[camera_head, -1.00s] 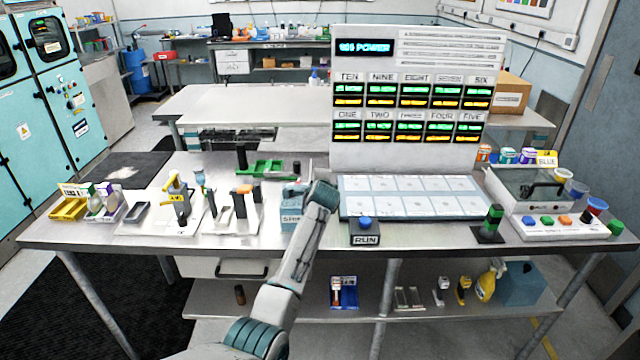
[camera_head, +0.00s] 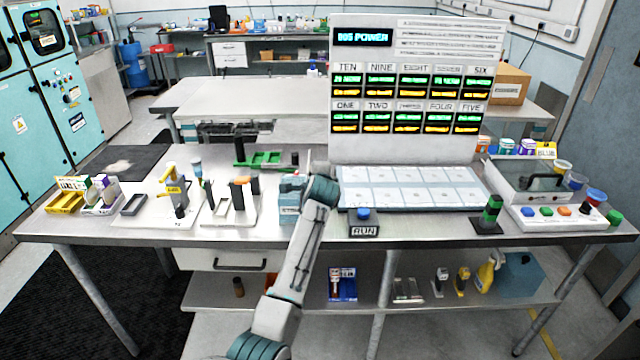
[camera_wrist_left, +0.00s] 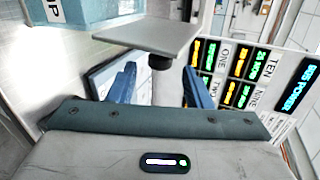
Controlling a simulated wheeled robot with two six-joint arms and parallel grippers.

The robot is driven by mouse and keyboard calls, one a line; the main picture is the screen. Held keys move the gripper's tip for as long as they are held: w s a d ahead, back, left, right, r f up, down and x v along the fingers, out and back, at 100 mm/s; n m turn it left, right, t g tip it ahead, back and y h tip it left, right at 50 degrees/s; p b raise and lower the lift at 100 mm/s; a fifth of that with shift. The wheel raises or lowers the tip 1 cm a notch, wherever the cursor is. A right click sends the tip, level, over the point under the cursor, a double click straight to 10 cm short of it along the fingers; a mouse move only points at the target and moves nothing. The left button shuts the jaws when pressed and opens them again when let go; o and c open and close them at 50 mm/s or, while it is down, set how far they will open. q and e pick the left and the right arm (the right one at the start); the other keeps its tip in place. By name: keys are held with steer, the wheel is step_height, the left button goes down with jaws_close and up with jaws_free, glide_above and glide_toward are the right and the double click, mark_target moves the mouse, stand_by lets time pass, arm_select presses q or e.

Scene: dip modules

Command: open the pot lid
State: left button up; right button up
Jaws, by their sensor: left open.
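A wide pot (camera_head: 545,205) stands at the right end of the bench. Its clear lid (camera_head: 515,178) has a black bar handle (camera_head: 545,182) and looks closed. My left arm comes up from the bottom middle in the head view, and its gripper is hidden behind the wrist, near the blue SHIP box (camera_head: 290,212). In the left wrist view the blue fingers of my left gripper (camera_wrist_left: 160,84) stand apart. A flat grey plate with a black knob-like part (camera_wrist_left: 161,62) shows around the gap; I cannot tell whether it is touched. My right gripper is not in view.
The tall display board (camera_head: 415,140) stands behind a sloped white panel (camera_head: 415,190). Trays and stands fill the left bench.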

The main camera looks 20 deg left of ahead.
arm_select(q)
steer(key=b+v, duration=0.1)
steer(key=v, duration=0.5)
steer(key=shift+s, duration=0.15)
